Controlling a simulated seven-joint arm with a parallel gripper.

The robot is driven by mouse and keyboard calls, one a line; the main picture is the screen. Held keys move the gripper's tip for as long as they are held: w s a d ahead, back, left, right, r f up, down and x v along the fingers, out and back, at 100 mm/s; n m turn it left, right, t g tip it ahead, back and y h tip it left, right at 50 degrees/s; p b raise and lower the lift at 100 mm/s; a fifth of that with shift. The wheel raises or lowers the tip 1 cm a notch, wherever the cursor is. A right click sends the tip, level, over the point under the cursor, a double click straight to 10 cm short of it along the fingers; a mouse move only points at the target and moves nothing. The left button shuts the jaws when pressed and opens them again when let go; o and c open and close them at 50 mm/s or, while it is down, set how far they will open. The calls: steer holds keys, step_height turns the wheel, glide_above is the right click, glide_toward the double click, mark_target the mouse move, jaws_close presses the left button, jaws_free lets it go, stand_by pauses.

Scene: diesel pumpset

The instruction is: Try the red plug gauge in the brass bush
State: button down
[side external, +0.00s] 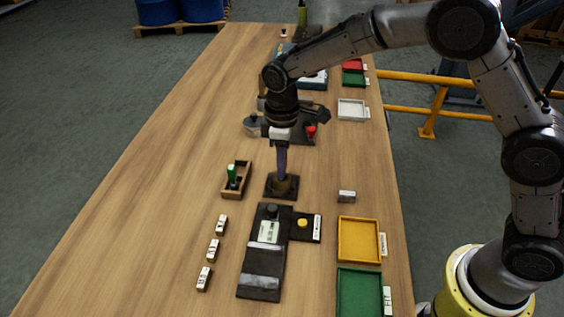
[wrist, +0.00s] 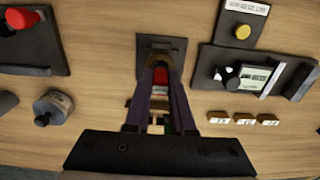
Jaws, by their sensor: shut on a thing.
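My gripper (side external: 282,172) points straight down over the brass bush (side external: 283,187), which stands on a dark square base (side external: 271,193). In the wrist view, my gripper (wrist: 161,68) is shut on the red plug gauge (wrist: 160,76), whose red part shows between the fingers. The dark base (wrist: 148,44) shows just beyond the fingertips. The fingers hide the gauge's lower end and most of the bush, so I cannot tell how far the gauge is inside it.
A wooden holder (side external: 240,190) with a green-handled gauge (side external: 232,173) stands left of the bush. A dark instrument block (side external: 263,259) lies in front. Yellow (side external: 359,258) and green (side external: 360,300) trays sit at front right. A plate with a red knob (side external: 311,131) is behind.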

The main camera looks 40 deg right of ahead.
steer(key=shift+r, duration=1.35)
steer(key=shift+r, duration=0.65)
steer(key=shift+r, duration=0.3)
steer(key=shift+r, duration=2)
